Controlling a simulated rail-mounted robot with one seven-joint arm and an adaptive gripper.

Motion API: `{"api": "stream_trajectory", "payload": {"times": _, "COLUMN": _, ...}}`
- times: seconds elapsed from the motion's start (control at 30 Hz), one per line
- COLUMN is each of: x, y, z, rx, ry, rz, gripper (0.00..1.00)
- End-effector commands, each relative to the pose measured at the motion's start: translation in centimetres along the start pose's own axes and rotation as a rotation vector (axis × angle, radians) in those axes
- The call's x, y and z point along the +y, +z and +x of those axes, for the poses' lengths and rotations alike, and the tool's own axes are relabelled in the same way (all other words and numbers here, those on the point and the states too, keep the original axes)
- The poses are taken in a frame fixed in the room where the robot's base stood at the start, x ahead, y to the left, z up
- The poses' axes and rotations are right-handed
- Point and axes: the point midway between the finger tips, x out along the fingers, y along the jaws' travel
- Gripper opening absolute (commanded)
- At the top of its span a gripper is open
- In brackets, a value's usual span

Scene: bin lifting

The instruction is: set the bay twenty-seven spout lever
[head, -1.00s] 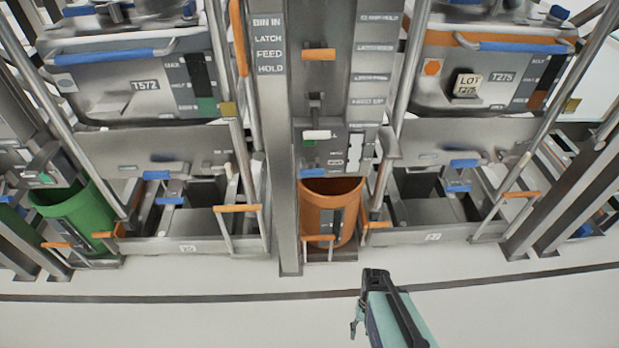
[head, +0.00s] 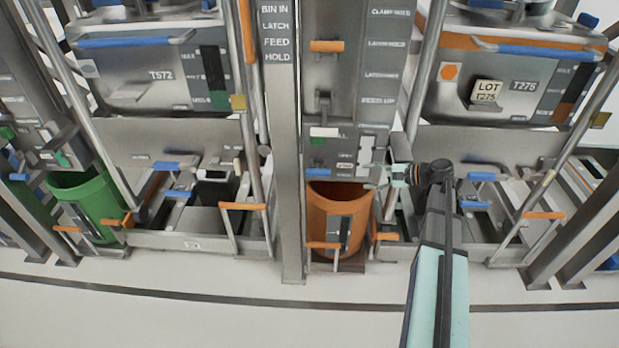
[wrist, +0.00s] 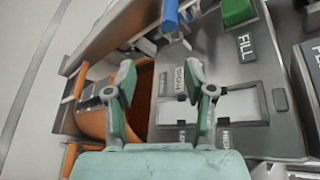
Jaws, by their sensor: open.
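My gripper (head: 378,176) reaches the lower right side of the central column panel (head: 380,95), above the orange bin (head: 322,208). In the wrist view its two fingers (wrist: 160,88) are spread and empty, in front of the bin mouth and a grey panel (wrist: 222,60). That panel carries a green block (wrist: 238,12) beside the word FILL and a white-framed window (wrist: 238,102). A blue handle (wrist: 170,14) sticks out past the fingertips, apart from them. A blue lever (head: 318,172) shows on the column in the head view. I cannot read a bay number or tell which lever is the spout lever.
Steel hopper T572 (head: 160,78) stands left of the column and hopper T275 (head: 525,85) right. A green bin (head: 88,200) sits far left. Upright rails and orange handles (head: 243,206) crowd the front. The pale floor (head: 200,322) is clear.

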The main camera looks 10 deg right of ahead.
Motion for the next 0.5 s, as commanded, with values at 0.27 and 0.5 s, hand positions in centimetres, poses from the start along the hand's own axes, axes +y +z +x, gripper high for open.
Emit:
{"api": "stream_trajectory", "payload": {"times": 0.27, "x": -1.2, "y": 1.5, "z": 0.6, "rx": -0.079, "ry": -0.052, "rz": 0.119, "gripper": 0.54}}
{"api": "stream_trajectory", "payload": {"times": 0.5, "x": -1.2, "y": 1.7, "z": 3.9, "rx": -0.079, "ry": -0.049, "rz": 0.118, "gripper": 0.54}}
